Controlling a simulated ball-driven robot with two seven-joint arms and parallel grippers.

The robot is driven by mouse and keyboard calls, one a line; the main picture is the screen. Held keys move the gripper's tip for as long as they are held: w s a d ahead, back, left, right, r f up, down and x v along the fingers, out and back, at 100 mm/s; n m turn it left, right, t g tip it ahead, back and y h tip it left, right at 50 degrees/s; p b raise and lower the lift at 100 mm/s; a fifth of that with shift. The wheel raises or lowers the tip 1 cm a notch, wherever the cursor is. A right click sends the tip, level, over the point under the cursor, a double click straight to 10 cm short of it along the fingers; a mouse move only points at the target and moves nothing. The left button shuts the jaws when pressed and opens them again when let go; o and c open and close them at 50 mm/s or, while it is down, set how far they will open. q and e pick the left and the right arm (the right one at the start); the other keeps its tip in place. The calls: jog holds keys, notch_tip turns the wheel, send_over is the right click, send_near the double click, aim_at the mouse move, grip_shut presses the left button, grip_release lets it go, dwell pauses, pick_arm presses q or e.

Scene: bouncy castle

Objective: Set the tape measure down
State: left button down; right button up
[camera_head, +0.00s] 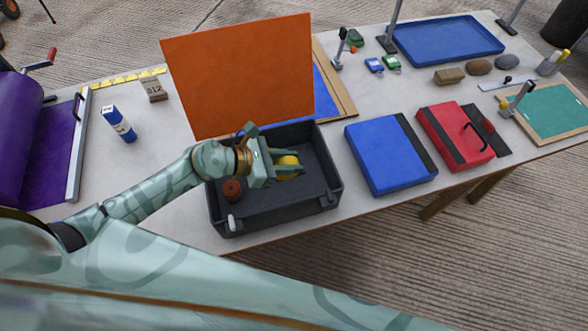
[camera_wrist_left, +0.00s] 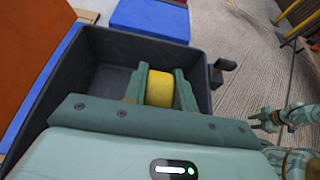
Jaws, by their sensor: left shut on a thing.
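My left gripper (camera_head: 287,167) is shut on the yellow tape measure (camera_head: 289,160). It holds the tape measure over the dark grey open case (camera_head: 320,208), within its walls as seen from the head. In the left wrist view the yellow tape measure (camera_wrist_left: 159,88) sits between the two green fingers, with the case (camera_wrist_left: 140,45) around and below it. I cannot tell whether it touches the case floor. My right gripper (camera_wrist_left: 275,118) shows small at the right of the left wrist view, away from the case; its jaw state is unclear.
A reddish-brown round thing (camera_head: 232,189) lies at the case's left. An orange panel (camera_head: 240,75) stands tilted behind the case. A blue case (camera_head: 388,155) and a red case (camera_head: 455,138) lie to the right.

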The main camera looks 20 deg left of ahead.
pick_arm(q)
jog(key=w+f, duration=0.1)
jog(key=w+f+b, duration=0.1)
jog(key=f, duration=0.1)
jog(key=w+f, duration=0.1)
jog(key=shift+w+d+f+b, duration=0.1)
jog(key=shift+d+f+b, duration=0.2)
jog(key=shift+b, duration=0.1)
jog(key=shift+w+f+b, duration=0.2)
jog(key=shift+f+b, duration=0.5)
jog(key=shift+f, duration=0.9)
jog(key=shift+f, duration=0.15)
jog(key=c, duration=1.1)
grip_release()
jog(key=shift+r, duration=0.2)
jog(key=p+v, duration=0.1)
jog(key=v, duration=1.1)
jog(key=shift+a, duration=0.1)
